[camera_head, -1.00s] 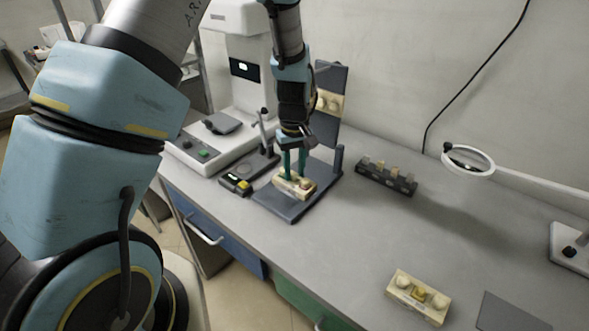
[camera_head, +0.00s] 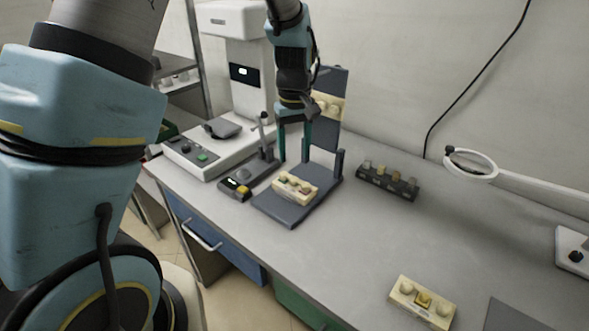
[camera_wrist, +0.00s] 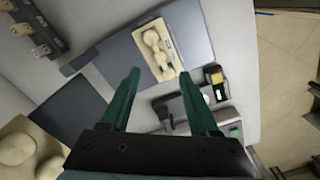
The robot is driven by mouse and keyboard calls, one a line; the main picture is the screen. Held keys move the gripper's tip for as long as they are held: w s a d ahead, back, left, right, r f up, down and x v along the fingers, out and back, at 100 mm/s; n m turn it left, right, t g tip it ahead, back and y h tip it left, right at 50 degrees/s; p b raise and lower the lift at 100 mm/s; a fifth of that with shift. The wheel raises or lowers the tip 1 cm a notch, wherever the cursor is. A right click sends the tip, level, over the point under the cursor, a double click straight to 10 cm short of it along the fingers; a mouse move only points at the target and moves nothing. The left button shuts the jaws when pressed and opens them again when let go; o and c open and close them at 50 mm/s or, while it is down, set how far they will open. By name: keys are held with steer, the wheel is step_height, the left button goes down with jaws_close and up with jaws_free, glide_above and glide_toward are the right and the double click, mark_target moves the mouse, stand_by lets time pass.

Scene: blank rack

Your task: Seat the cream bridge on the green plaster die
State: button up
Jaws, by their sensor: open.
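My gripper (camera_head: 294,158) is open and empty, pointing down above a cream block (camera_head: 296,188) on the blue-grey stand (camera_head: 290,213). In the wrist view its two green fingers (camera_wrist: 158,92) are wide apart, with the cream block (camera_wrist: 168,30) lying beyond and apart from them. Rounded cream tooth shapes (camera_wrist: 151,38) sit along that block, with a darker patch near one end. I cannot tell which of these shapes, if any, is the cream bridge, and I cannot make out the green die's colour.
A black rack (camera_head: 387,182) holding several small blanks stands right of the stand. A small black device (camera_head: 236,189) and a white machine (camera_head: 205,160) stand left. A magnifier (camera_head: 470,164) overhangs the right.

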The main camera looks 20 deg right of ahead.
step_height(320, 180, up, 3)
steer(key=shift+r, duration=0.15)
stand_by(0.4)
steer(key=s+a+r, duration=0.1)
steer(key=s+a, duration=0.1)
steer(key=a, duration=1.3)
steer(key=s+a+t, duration=0.1)
steer(key=s+a, duration=0.1)
steer(key=a, duration=1.3)
steer(key=shift+a+r+m+t, duration=0.15)
steer(key=shift+r+m+t, duration=0.15)
steer(key=shift+r+m, duration=0.1)
